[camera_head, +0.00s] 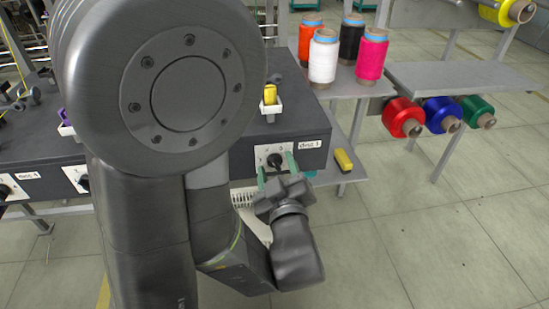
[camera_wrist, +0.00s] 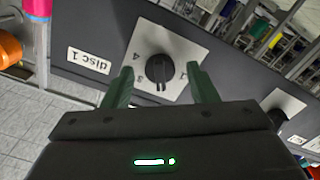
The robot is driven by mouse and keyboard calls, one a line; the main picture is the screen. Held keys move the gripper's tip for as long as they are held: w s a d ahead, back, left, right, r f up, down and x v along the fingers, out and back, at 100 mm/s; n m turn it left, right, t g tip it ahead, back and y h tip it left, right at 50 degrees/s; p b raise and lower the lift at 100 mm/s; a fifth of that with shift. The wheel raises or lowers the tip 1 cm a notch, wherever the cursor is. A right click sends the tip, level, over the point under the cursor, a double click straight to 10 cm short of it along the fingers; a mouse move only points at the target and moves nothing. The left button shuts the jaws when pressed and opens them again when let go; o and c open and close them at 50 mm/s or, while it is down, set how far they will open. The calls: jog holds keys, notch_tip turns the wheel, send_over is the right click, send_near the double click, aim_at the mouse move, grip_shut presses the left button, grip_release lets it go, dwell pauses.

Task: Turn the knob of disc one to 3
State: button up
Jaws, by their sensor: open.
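The disc one knob (camera_wrist: 158,68) is black and round, on a pale square plate (camera_wrist: 180,48) with digits around it. It also shows in the head view (camera_head: 276,159), on the dark machine's front face. A white "disc 1" label (camera_wrist: 88,61) is beside the plate. In the wrist view a pale mark is at the knob's lower edge; I cannot tell which digit it points at. My gripper (camera_wrist: 160,69) is open, with its green fingers on either side of the knob and visible gaps to it. It also shows in front of the plate in the head view (camera_head: 277,169).
Another knob (camera_wrist: 279,117) is along the same face. White, black, orange and pink spools stand on the table (camera_head: 349,90) behind. Red (camera_head: 402,117), blue and green spools hang from a rack at the right. A yellow object (camera_head: 343,160) lies right of the machine. The floor there is clear.

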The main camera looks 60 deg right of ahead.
jog(key=c, duration=1)
jog(key=shift+m, duration=0.4)
jog(key=m+p, duration=0.2)
jog(key=m, duration=0.3)
jog(key=shift+r+m, duration=0.1)
jog(key=shift+m, duration=0.2)
jog(key=m+p, duration=0.2)
jog(key=m, duration=0.3)
jog(key=shift+m+p, duration=0.3)
jog(key=o, duration=1)
